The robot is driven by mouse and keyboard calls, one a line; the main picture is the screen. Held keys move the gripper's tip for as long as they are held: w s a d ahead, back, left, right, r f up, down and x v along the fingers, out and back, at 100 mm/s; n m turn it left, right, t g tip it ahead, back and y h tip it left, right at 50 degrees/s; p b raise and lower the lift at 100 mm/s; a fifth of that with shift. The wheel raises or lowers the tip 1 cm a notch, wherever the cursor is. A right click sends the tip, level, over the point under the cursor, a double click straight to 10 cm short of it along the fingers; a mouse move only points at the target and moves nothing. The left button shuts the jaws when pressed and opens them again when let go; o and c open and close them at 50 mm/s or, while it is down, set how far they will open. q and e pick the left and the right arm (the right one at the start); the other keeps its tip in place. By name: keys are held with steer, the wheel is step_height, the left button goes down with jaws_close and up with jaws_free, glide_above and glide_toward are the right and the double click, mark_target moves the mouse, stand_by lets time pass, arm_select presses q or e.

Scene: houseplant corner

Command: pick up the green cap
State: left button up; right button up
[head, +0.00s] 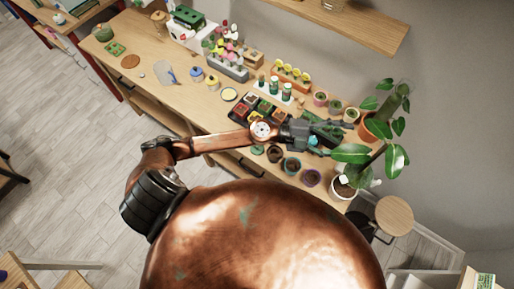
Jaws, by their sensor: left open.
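The green cap is hard to make out at this size. A small flat green disc (257,150) lies at the front edge of the bench, left of several small pots, and may be it. Small bottles with green on them (287,89) stand in a white rack behind the seed trays. My left gripper (336,139) reaches over the right part of the bench, to the right of the green disc and apart from it. It is open, with its fingers pointing right toward the leafy plant. I see nothing held in it. My right gripper is out of view.
Small pots (292,165) line the front edge below my gripper. A large leafy plant (350,153) stands close to the fingertips. Dark seed trays (268,111) lie behind my left forearm. The wooden bench (150,79) has more free room toward the left.

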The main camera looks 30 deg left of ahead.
arm_select(q)
steer(key=s+f+m+g+y, duration=0.2)
steer(key=s+f+m+g, duration=0.15)
steer(key=f, duration=0.25)
steer(key=g+y, duration=0.4)
steer(key=y, duration=1)
glide_toward(258, 150)
steer(key=shift+w+a+f+m, duration=0.35)
steer(key=shift+w+a+m, duration=0.1)
steer(key=shift+w+a, duration=0.3)
steer(key=shift+f+p, duration=0.4)
steer(key=shift+f, duration=0.45)
steer(key=f, duration=0.1)
steer(key=f+p, duration=0.1)
steer(key=f, duration=0.3)
steer(key=shift+s+d+p, duration=0.15)
steer(key=shift+s+p, duration=0.2)
steer(key=shift+f, duration=0.4)
